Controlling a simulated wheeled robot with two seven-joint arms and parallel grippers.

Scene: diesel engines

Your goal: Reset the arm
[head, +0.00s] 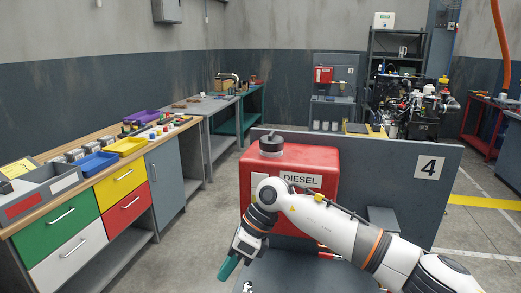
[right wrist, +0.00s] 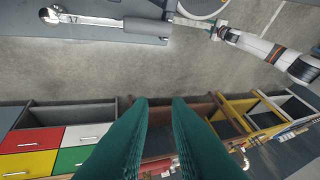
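My right arm comes in from the right in the head view and bends down in front of the red diesel tank. My right gripper (head: 229,268) points down and left, with teal fingers and nothing seen in its grasp. In the right wrist view both fingers (right wrist: 160,100) show with a clear gap between them, and only floor and cabinets lie behind the gap. My left gripper does not show in the head view.
The red tank (head: 310,160), labelled DIESEL, stands close behind the right arm, before a grey panel (head: 398,180) marked 4. A workbench with coloured drawers (head: 70,225) and trays runs along the left. An engine (head: 415,105) stands at the back right. Floor between bench and tank is clear.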

